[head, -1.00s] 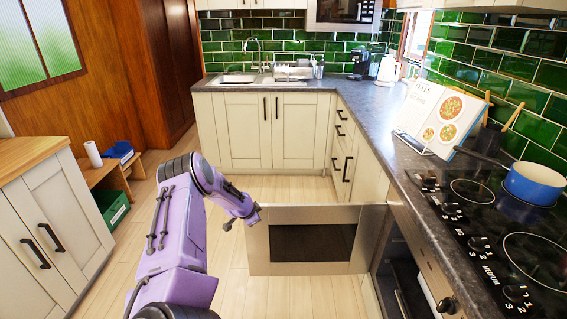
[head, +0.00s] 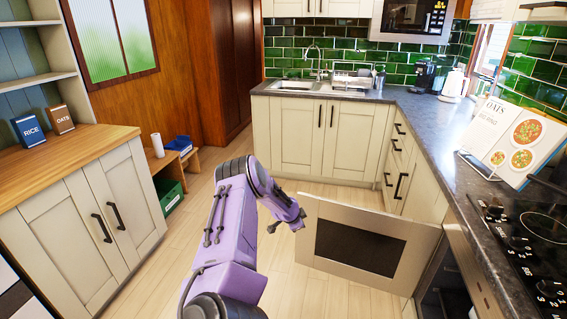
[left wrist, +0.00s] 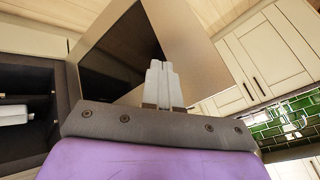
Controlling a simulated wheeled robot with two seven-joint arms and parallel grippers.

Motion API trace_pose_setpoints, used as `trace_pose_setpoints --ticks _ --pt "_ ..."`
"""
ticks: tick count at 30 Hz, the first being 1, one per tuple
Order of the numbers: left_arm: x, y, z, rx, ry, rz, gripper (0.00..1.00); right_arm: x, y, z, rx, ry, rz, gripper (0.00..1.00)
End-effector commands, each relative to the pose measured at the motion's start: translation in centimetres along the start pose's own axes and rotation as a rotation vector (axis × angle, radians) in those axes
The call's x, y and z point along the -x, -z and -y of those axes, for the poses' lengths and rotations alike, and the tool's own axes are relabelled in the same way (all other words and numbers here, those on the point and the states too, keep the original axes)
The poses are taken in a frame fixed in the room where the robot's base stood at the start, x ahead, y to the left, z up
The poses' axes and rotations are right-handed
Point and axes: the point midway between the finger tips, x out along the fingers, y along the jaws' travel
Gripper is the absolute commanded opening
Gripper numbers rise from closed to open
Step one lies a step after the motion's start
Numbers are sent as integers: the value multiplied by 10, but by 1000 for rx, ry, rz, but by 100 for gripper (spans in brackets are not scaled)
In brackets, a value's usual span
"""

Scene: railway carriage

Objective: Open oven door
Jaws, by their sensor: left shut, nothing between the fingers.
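The oven door (head: 355,248), a steel panel with a dark window, stands swung out sideways from the oven under the right counter. Its hinged side is at the right, beside the dark oven opening (head: 440,300). My left gripper (head: 301,222) is at the door's free left edge; I cannot tell whether it touches. In the left wrist view my left gripper's fingers (left wrist: 163,80) are shut together and empty, in front of the door (left wrist: 205,65). My right gripper is out of view.
A hob (head: 535,225) and a recipe book (head: 510,145) are on the right counter (head: 440,135). Cream cabinets (head: 320,135) stand behind the door and a wood-topped cabinet (head: 95,215) at the left. The floor (head: 175,262) between is clear.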

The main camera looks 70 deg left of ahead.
Motion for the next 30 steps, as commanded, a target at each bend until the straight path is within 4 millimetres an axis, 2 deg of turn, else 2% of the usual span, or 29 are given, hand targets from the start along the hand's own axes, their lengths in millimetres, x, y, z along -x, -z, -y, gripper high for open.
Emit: trace_pose_setpoints --ticks 1,12,18,30 --pt "16 5 9 2 4 -5 0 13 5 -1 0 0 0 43" --pt "77 -9 27 3 3 -5 0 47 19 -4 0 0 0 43" --pt "91 -15 31 1 3 -2 0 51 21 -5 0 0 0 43" --pt "92 -17 31 0 3 -1 0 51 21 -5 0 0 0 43"
